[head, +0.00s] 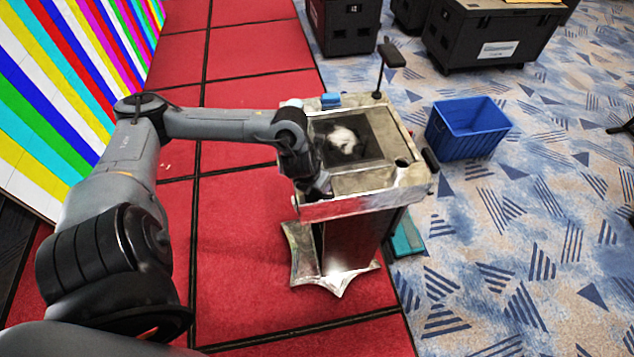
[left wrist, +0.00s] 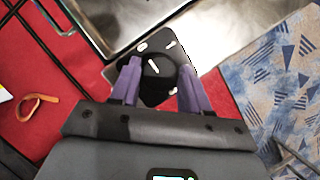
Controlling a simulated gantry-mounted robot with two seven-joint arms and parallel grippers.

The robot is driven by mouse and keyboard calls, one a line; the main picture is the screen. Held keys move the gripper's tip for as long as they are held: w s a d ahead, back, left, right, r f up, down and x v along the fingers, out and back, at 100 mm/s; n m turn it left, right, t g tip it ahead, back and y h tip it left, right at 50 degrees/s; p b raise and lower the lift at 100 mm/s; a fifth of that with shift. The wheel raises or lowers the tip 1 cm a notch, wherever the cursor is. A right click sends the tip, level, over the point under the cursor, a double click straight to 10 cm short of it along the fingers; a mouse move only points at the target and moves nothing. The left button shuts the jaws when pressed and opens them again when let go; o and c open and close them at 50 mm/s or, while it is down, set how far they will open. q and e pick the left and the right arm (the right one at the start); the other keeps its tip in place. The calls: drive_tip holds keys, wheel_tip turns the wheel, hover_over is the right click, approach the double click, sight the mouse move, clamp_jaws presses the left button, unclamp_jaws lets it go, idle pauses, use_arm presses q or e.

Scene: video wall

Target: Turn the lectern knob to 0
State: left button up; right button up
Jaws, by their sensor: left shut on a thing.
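The lectern (head: 352,207) stands on the red floor in the middle of the head view, with a pale metal top. In the left wrist view a black panel (left wrist: 143,57) at the lectern's edge carries the round dark knob (left wrist: 158,76). The knob has a short white line, and small white marks sit above it on the panel. I cannot tell which mark the line points to. My left gripper (left wrist: 158,88) is shut on the knob, one purple finger on each side. In the head view my left gripper (head: 319,190) is at the lectern's near left corner and hides the knob.
The lectern top carries a dark screen (head: 345,139), a small blue object (head: 330,100) and a gooseneck microphone (head: 391,54). A blue crate (head: 468,129) stands on the carpet to the right. Black cases (head: 490,36) stand behind. A striped video wall (head: 62,75) is at left.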

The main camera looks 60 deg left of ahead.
use_arm(q)
drive_tip(key=o, duration=1)
drive_tip(key=shift+s+d+r, duration=0.1)
drive_tip(key=shift+r, duration=0.55)
drive_tip(key=p+v, duration=0.1)
drive_tip(key=v, duration=0.8)
drive_tip(key=shift+s+d+r, duration=0.1)
drive_tip(key=shift+s+r, duration=0.1)
